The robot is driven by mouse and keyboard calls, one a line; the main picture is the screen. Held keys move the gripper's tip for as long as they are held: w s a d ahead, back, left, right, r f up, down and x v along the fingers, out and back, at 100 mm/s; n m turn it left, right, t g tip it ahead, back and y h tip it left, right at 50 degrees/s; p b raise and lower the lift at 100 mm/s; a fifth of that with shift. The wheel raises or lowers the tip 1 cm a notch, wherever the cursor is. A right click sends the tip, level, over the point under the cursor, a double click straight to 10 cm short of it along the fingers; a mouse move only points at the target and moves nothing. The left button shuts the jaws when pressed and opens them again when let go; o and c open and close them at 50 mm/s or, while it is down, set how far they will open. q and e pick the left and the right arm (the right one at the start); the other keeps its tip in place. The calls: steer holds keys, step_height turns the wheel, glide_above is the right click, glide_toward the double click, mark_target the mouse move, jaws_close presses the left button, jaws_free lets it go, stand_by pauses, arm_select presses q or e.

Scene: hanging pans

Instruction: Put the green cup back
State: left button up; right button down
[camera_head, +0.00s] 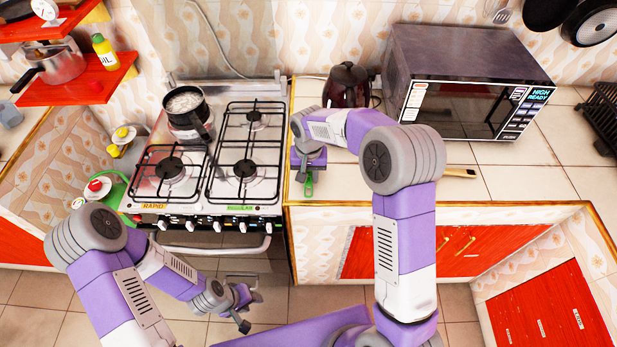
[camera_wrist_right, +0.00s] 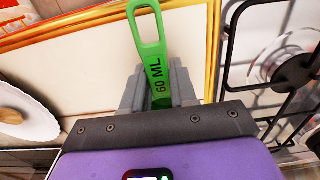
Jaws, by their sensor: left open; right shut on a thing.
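The green cup (camera_head: 309,187) shows in the head view as a small green piece at my right gripper (camera_head: 308,165), over the counter just right of the stove. In the right wrist view, the cup's green handle (camera_wrist_right: 150,40), marked "60 ML" and with a long slot, stands between the fingers of my right gripper (camera_wrist_right: 158,88). That gripper is shut on the handle. The cup's bowl is hidden. My left gripper (camera_head: 243,303) is open and empty, low in front of the stove.
The stove (camera_head: 205,160) carries a pot (camera_head: 186,105) at the back left. A dark kettle (camera_head: 347,85) and a microwave (camera_head: 470,80) stand on the counter. A wooden handle (camera_head: 459,172) lies right of my right arm. A white plate (camera_wrist_right: 22,115) is at left in the wrist view.

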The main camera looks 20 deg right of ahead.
steer(key=shift+f, duration=0.35)
steer(key=shift+f, duration=0.2)
steer(key=c, duration=0.9)
jaws_free()
steer(key=shift+r, duration=0.1)
steer(key=shift+r, duration=0.35)
step_height(320, 180, up, 12)
steer(key=shift+f+p, duration=0.25)
steer(key=shift+p, duration=0.95)
